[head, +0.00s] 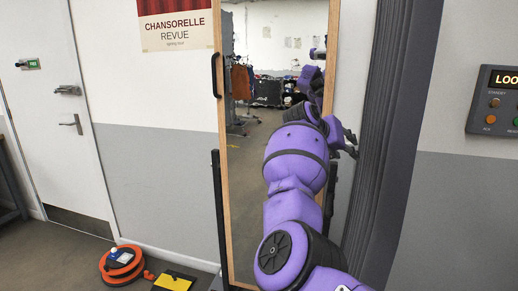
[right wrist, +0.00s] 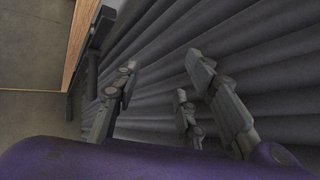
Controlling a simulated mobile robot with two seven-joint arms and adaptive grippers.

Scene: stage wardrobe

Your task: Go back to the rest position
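My right arm rises from the bottom of the head view in front of a tall wood-framed mirror (head: 222,150). My right gripper (head: 347,140) shows only partly there, beyond the arm, between the mirror and a dark grey pleated curtain (head: 390,120). In the right wrist view the right gripper (right wrist: 162,66) is open. Its fingers stand apart with nothing between them, and the curtain (right wrist: 260,60) fills the space behind. My left gripper is not in view.
The mirror's black handle (head: 215,75) is on its left edge. An orange cable reel (head: 121,265) and a yellow item (head: 174,281) lie on the floor at lower left. A white door (head: 50,100) stands at left. A control box (head: 497,100) is on the right wall.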

